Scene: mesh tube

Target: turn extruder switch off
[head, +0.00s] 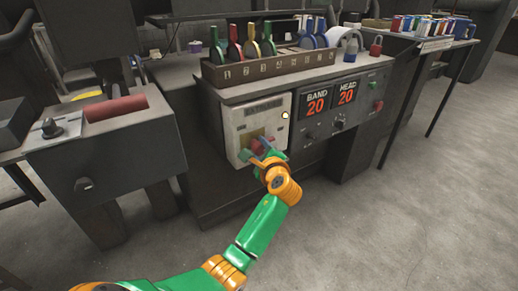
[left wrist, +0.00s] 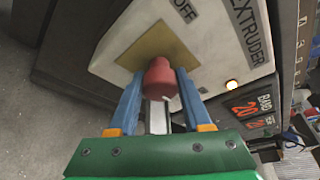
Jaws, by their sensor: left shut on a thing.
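The extruder switch box (head: 262,108) is a pale panel on the front of the dark machine. In the left wrist view the box (left wrist: 115,72) carries the words OFF and EXTRUDER and a brass plate (left wrist: 152,40). A red switch handle (left wrist: 160,76) stands out from that plate. My left gripper (left wrist: 157,92) has its blue fingers on both sides of the handle and is shut on it. In the head view my left gripper (head: 258,152) is at the lower part of the box and mostly hides the handle. My right gripper is not in view.
A round lamp (head: 285,115) glows at the box's right edge. Right of it are BAND and HEAD displays (head: 330,98) reading 20, with knobs below. A numbered rack (head: 270,72) with coloured tags stands on top. A cabinet with a red roller (head: 116,107) is at left. The right-hand floor is clear.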

